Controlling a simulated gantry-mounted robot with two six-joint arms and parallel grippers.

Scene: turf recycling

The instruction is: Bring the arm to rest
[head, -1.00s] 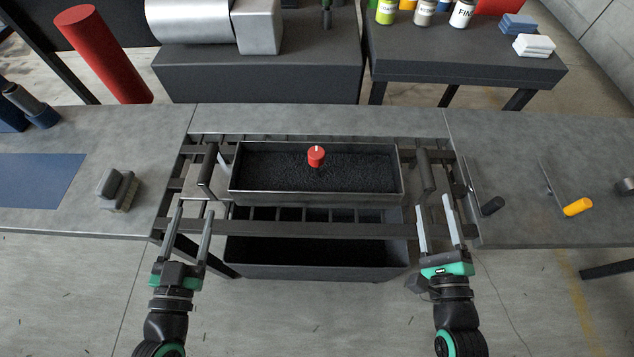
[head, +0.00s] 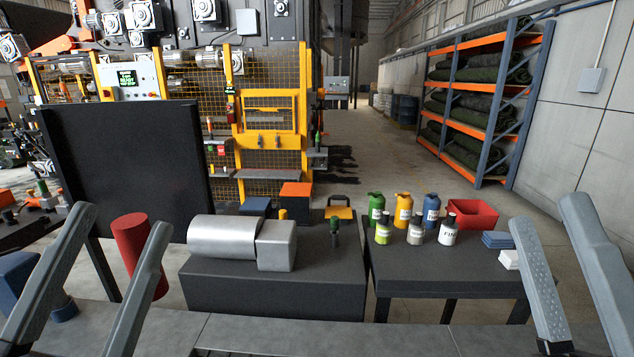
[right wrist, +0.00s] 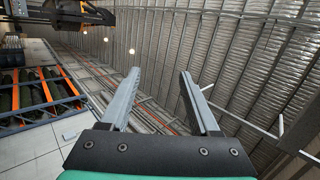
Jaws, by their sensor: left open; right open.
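My left gripper (head: 106,245) is raised at the lower left of the head view, its two grey fingers wide apart with nothing between them. My right gripper (head: 544,210) is raised at the lower right of the head view, its fingers also apart and empty. In the right wrist view the right gripper (right wrist: 160,82) points up toward the roof, and nothing is between its fingers. Both grippers are clear of the grey bench (head: 290,332) at the bottom of the head view.
A red cylinder (head: 138,255) stands behind the left fingers. A dark table with a silver machine (head: 228,238) and another with several bottles (head: 403,210), a red bin (head: 474,214) and blue pads (head: 497,240) stand beyond the bench. A storage rack (head: 482,100) is at the back right.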

